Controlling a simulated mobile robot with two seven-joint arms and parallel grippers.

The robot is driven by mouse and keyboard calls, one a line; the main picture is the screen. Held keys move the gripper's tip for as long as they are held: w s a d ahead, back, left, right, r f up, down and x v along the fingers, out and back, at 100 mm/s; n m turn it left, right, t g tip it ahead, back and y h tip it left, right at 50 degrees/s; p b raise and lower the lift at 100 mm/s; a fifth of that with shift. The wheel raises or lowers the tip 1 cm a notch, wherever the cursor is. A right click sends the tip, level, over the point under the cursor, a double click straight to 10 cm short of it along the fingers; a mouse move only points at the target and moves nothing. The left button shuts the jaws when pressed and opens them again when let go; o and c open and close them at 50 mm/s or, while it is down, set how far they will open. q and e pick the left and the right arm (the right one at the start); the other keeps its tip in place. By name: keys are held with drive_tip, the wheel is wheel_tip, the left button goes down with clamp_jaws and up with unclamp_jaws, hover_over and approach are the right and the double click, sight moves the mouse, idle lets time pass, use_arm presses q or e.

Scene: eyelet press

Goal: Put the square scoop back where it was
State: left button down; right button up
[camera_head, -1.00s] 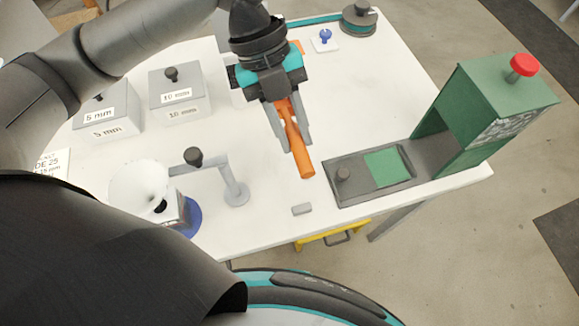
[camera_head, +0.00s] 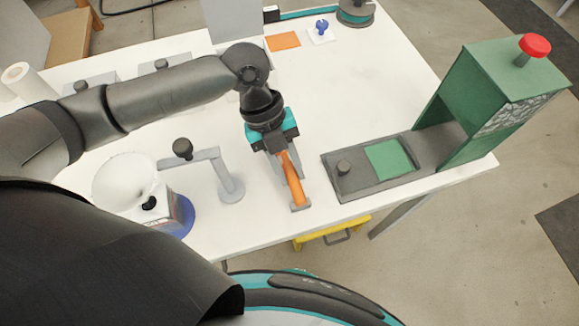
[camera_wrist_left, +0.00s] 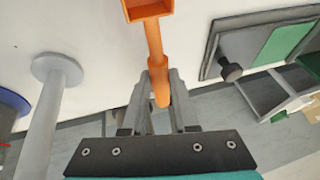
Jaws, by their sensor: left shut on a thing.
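The orange square scoop (camera_head: 292,178) is in my left gripper (camera_head: 291,186), which is shut on its handle near the table's front. In the left wrist view, the scoop's square open head (camera_wrist_left: 148,10) is at the top edge, partly cut off. Its handle (camera_wrist_left: 155,48) runs down between the fingers of the left gripper (camera_wrist_left: 160,82). My right gripper is not in view.
A green press (camera_head: 490,100) with a red knob and grey base stands at the right. A grey post with an arm (camera_head: 230,185) and a white funnel (camera_head: 124,180) stand at the left. An orange square (camera_head: 284,41) lies at the back. My left arm partly hides grey lidded boxes.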

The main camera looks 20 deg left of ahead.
use_arm(q)
drive_tip(key=shift+r, duration=0.1)
drive_tip(key=c, duration=0.7)
unclamp_jaws()
drive_tip(key=p+v, duration=0.2)
drive_tip(key=v, duration=1)
drive_tip(key=shift+w, duration=0.1)
